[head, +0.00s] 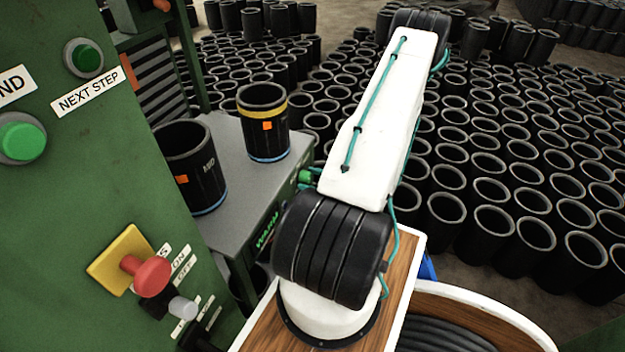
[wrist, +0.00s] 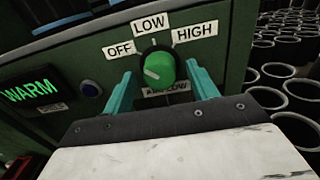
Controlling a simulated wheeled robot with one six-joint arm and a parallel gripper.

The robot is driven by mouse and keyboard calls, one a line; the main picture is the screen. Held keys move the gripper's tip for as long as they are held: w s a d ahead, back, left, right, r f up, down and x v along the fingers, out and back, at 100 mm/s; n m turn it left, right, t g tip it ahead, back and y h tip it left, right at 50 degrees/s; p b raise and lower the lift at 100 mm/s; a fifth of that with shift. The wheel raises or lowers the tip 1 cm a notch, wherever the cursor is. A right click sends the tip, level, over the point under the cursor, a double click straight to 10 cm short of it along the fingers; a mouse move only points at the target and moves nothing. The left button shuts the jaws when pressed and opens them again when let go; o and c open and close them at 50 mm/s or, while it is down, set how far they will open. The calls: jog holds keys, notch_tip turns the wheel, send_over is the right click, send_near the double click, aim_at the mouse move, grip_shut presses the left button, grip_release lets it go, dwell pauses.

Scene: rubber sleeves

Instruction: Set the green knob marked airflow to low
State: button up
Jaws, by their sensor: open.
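The green airflow knob (wrist: 161,66) is on a dark green panel in the wrist view. Labels OFF (wrist: 118,50), LOW (wrist: 150,25) and HIGH (wrist: 193,33) are set around its upper side. Its white mark sits on the lower left of its face, nearer the OFF side than LOW or HIGH. The AIRFLOW label (wrist: 167,88) below it is partly hidden. My gripper (wrist: 160,69) is open, with one teal finger on each side of the knob and gaps showing. In the head view my arm hides the gripper.
A lit WARM display (wrist: 29,91) and a dark blue button (wrist: 91,89) are left of the knob. In the head view, two black sleeves (head: 262,140) (head: 205,193) stand on a grey table (head: 233,150). A red button (head: 152,277) is on the left panel. Many sleeves crowd the floor.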

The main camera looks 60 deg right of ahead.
jog(key=c, duration=1)
jog(key=shift+m, duration=0.4)
jog(key=m, duration=0.3)
jog(key=shift+m, duration=2.5)
jog(key=o, duration=1)
